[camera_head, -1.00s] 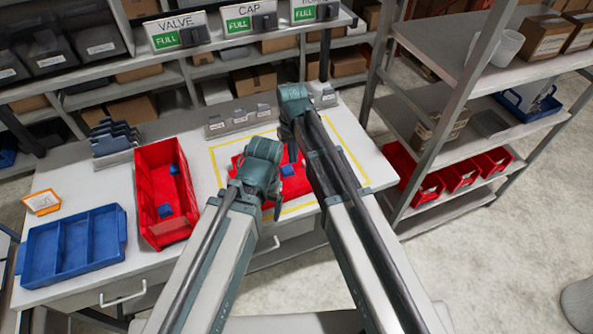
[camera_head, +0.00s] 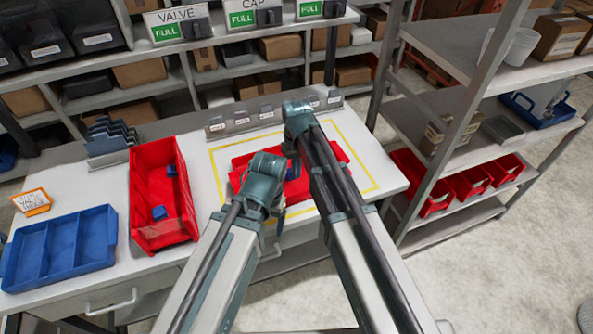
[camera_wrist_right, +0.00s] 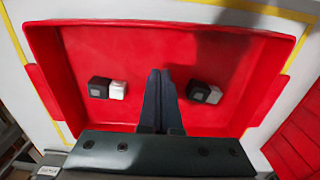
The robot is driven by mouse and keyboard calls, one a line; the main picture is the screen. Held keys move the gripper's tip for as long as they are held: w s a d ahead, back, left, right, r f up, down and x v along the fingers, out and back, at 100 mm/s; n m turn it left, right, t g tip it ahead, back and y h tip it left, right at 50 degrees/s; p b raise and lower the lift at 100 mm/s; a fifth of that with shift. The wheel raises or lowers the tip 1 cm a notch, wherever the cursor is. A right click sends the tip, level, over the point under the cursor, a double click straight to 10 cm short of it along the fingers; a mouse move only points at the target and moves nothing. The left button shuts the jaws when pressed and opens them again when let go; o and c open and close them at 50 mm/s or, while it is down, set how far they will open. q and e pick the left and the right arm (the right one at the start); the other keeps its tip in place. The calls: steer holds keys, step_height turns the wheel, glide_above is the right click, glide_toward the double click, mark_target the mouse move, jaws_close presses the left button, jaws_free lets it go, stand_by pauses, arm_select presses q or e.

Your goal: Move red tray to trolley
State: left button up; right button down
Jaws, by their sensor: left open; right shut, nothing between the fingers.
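The red tray (camera_head: 334,153) lies on the table inside a yellow outline, partly hidden by my arms in the head view. In the right wrist view the red tray (camera_wrist_right: 215,50) is shallow, with a dark and a white block lying on each side of my fingers. My right gripper (camera_wrist_right: 160,78) is shut and empty over the tray; whether it touches the tray I cannot tell. My left gripper (camera_head: 281,217) is open near the tray's front side, at the table's front edge. I cannot make out a trolley in these views.
A deep red bin (camera_head: 151,240) with blue blocks and a blue compartment tray (camera_head: 60,250) stand left on the table. A label holder strip (camera_head: 270,116) runs behind the outline. A grey rack (camera_head: 450,190) with red bins stands right. Floor shows at lower right.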

mark_target(297, 186)
step_height(297, 186, down, 3)
steer(key=shift+f+b, duration=0.15)
steer(key=shift+b, duration=1)
steer(key=s, duration=0.2)
steer(key=s+d, duration=0.1)
steer(key=s, duration=0.1)
steer(key=shift+d+r, duration=0.1)
steer(key=shift+r, duration=0.2)
arm_select(q)
step_height(297, 186, down, 3)
steer(key=shift+r, duration=0.1)
arm_select(e)
steer(key=shift+w, duration=0.1)
steer(key=shift+f, duration=0.1)
